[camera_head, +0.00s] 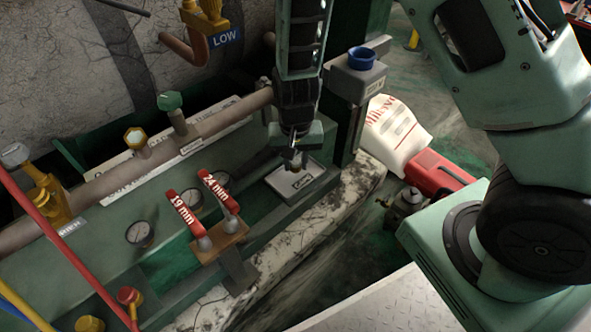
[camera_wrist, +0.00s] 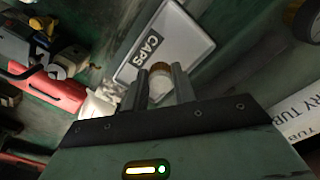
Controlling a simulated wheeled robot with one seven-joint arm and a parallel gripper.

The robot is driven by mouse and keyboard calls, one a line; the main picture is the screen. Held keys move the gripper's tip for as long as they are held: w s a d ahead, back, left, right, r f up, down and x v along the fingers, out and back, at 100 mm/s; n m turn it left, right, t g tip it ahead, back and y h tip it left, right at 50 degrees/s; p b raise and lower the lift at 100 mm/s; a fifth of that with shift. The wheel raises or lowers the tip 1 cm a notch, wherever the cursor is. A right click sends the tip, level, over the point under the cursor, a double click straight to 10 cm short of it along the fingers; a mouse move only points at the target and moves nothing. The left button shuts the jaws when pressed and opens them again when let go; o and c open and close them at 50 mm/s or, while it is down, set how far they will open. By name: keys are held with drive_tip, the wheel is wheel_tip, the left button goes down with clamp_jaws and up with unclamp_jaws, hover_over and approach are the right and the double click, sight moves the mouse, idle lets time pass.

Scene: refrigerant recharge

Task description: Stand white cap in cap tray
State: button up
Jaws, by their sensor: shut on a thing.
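My gripper (camera_head: 295,159) points down at the cap tray (camera_head: 304,183), a small pale rectangular tray on the green bench. In the wrist view the tray (camera_wrist: 196,42) shows a dark label reading "CAPS". My gripper's fingers (camera_wrist: 160,90) are shut on the white cap (camera_wrist: 160,91), which has a brownish end facing away from the palm. In the wrist view the cap overlaps the tray's near edge. Whether it touches the tray or hangs just above it, I cannot tell. In the head view the cap is mostly hidden by the fingers.
Two red-handled wrenches, 19 mm (camera_head: 184,213) and 24 mm (camera_head: 217,191), stand in a holder left of the tray. A pipe (camera_head: 205,128) with valves runs behind. A blue cup-topped box (camera_head: 359,70) is at right. A white-and-red object (camera_head: 395,133) lies beyond.

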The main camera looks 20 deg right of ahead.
wheel_tip(320, 180, down, 2)
drive_tip(key=shift+r, duration=0.1)
drive_tip(key=o, duration=1)
